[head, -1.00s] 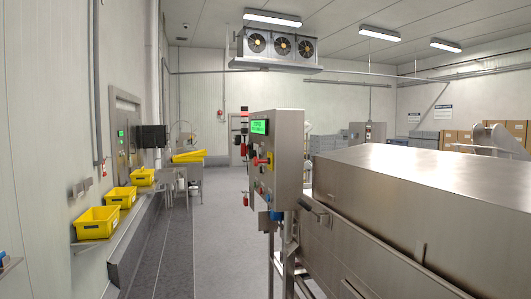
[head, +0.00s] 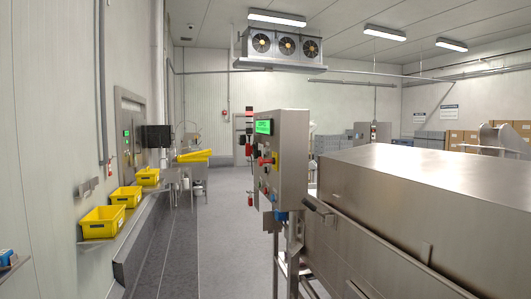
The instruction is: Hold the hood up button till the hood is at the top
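A steel control panel (head: 290,160) stands on a post at the middle, seen at a slant. It has a green display (head: 264,127), a red switch (head: 265,161) and several small coloured buttons along its left-facing side. I cannot tell which one is the hood up button. The large steel hood (head: 430,190) of the machine fills the right side. It looks lowered onto the body below it, though its lower edge is only partly seen. Neither of my grippers is in view.
Yellow bins (head: 102,222) sit on a ledge along the left wall. A grey floor aisle (head: 225,235) runs clear between the ledge and the panel. A yellow trough (head: 194,156) stands at a sink further back. Cardboard boxes (head: 475,140) are stacked at the far right.

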